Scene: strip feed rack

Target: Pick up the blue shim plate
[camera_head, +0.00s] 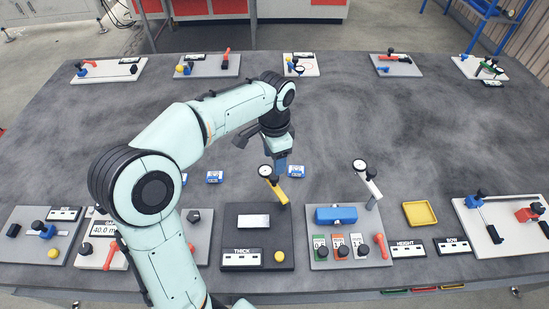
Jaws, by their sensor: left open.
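Small blue plates with pale markings lie on the dark table: one (214,177) left of my left gripper, another (297,171) just right of it. A third blue piece (184,179) shows only partly beside my arm. I cannot tell which is the blue shim plate. My left gripper (281,163) points down over the table behind the THICK station and is open. Its fingertips are small and partly hidden by a dial gauge (266,171), so contact with any plate cannot be told. My right gripper is out of view.
The black THICK station (232,224) with a yellow post stands in front of the gripper. A grey board (375,257) with a blue block (336,214) and a second dial gauge (360,166) is to its right. A yellow tray (420,213) lies further right. The table's middle right is clear.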

